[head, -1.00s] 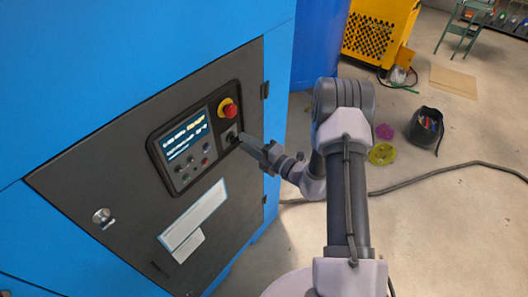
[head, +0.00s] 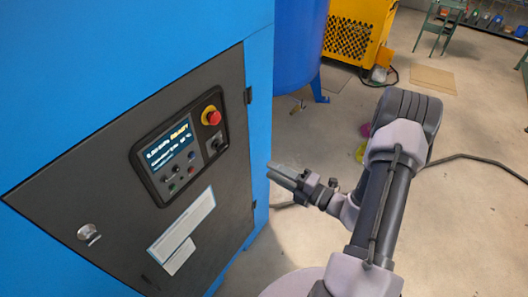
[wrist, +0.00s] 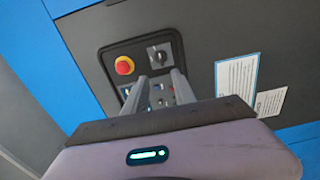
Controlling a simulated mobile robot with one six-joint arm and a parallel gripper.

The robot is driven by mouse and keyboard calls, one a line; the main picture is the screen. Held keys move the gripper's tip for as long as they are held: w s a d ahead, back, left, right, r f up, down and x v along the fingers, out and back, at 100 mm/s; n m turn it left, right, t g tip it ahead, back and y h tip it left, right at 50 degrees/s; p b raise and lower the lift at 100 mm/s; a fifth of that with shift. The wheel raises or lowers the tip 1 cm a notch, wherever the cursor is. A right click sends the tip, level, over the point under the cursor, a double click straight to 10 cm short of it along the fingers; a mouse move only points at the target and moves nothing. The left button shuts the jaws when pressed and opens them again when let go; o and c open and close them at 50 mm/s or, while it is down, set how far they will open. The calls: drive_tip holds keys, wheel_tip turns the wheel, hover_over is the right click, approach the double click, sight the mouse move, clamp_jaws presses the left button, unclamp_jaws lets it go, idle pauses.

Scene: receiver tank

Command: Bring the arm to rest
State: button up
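My gripper (head: 271,172) hangs in free air to the right of the blue cabinet's edge in the head view, apart from the control panel (head: 180,150). In the wrist view, my gripper's two fingers (wrist: 158,76) stand apart with a gap between them. They are open, with nothing seen between them but the panel's buttons beyond. The panel carries a lit display (head: 169,147), a red emergency stop (head: 211,115) on a yellow ring and a black rotary switch (head: 216,144). The switch also shows in the wrist view (wrist: 159,56).
The blue cabinet (head: 262,110) with its dark door (head: 110,180) fills the left. A blue tank (head: 298,45) and a yellow machine (head: 350,40) stand behind. A dark cable (head: 470,158) crosses the floor. Open floor (head: 470,220) lies to the right.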

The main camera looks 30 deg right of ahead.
drive_tip(key=s+a+r+n+g+y+b, duration=0.2)
drive_tip(key=s+a+n+g+b, duration=0.3)
drive_tip(key=a+n, duration=0.5)
drive_tip(key=s+a+r+n+g+y+b, duration=0.2)
drive_tip(key=a+n+g+b, duration=0.2)
drive_tip(key=a+n+g, duration=0.5)
drive_tip(key=s+d+n+t+h+b, duration=0.1)
drive_tip(key=s+n+h+b, duration=0.3)
drive_tip(key=n, duration=0.8)
drive_tip(key=s+d+n+t+h+b, duration=0.2)
drive_tip(key=s+n+h+b, duration=0.3)
drive_tip(key=n, duration=0.8)
drive_tip(key=shift+s+f+t+h, duration=0.35)
drive_tip(key=shift+s+t+h, duration=0.25)
drive_tip(key=shift+s+h, duration=0.4)
